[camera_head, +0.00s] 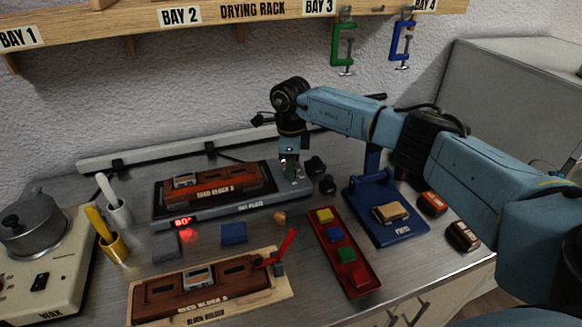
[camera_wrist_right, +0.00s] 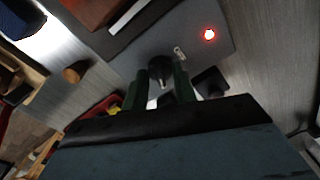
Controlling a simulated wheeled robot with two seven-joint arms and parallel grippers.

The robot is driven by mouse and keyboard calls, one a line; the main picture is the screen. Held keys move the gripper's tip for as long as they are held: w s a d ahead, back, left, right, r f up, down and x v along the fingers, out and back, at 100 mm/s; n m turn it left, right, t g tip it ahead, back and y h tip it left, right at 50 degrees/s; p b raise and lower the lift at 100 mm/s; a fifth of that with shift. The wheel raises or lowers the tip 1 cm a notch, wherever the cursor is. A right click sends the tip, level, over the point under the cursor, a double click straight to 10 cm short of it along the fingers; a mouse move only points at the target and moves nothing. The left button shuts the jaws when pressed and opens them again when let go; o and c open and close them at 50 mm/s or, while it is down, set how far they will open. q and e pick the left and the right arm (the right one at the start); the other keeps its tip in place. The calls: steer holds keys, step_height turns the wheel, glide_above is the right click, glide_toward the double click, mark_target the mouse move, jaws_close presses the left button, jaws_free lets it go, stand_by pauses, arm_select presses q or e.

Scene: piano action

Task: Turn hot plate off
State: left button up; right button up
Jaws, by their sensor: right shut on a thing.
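The hot plate (camera_head: 163,209) is a grey slab with a black top, on the bench at the back centre. Its red display reads about 80°, and a brown block marked ROAD BLOCK B (camera_head: 213,190) lies on it. My right gripper (camera_head: 291,174) points down at the plate's right end. In the right wrist view, its two dark green fingers (camera_wrist_right: 161,88) stand on either side of a round dark knob (camera_wrist_right: 159,68), closed on it. A red light (camera_wrist_right: 209,34) glows on the plate beside the knob. My left gripper is not in view.
A red tray (camera_head: 361,289) of coloured blocks and a blue press (camera_head: 377,234) stand to the right. A wooden fixture (camera_head: 280,291) with a red lever is in front. A wax pot (camera_head: 30,222) stands at the left. The drying rack (camera_head: 221,22) runs above.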

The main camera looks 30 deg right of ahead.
steer(key=n, duration=0.3)
steer(key=shift+n+b, duration=0.4)
steer(key=n, duration=0.4)
steer(key=shift+b, duration=0.4)
steer(key=n, duration=0.3)
steer(key=n+b, duration=0.1)
steer(key=n, duration=0.3)
steer(key=shift+n, duration=0.3)
steer(key=n, duration=0.5)
steer(key=shift+n+b, duration=0.4)
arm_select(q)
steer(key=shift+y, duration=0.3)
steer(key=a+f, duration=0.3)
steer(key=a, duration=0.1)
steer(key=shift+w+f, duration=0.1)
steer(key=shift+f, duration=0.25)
arm_select(e)
steer(key=shift+r+n, duration=0.1)
steer(key=shift+n, duration=0.5)
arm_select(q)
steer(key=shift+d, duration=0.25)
arm_select(e)
steer(key=o, duration=1)
